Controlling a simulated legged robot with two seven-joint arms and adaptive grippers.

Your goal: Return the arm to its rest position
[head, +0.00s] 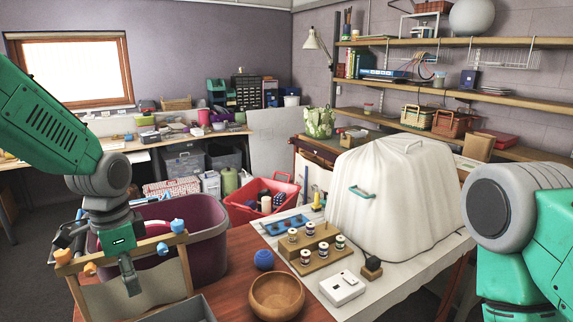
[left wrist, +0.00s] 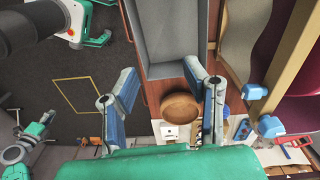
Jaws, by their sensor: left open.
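My left gripper (head: 128,272) hangs at the left in the head view, its fingers pointing down in front of a wooden-framed cloth holder (head: 172,280) and a purple basket (head: 205,262). In the left wrist view my left gripper (left wrist: 161,78) shows two blue-padded fingers spread wide with nothing held between them. Beyond the fingers are a grey tray (left wrist: 172,35) and a wooden bowl (left wrist: 180,107). My right arm shows at the right edge of the head view, but its gripper is out of frame.
On the table are the wooden bowl (head: 277,300), blue yarn ball (head: 264,259), spool rack (head: 318,262), white box (head: 342,289) and a large white-covered object (head: 395,205). A red crate (head: 240,201) stands behind.

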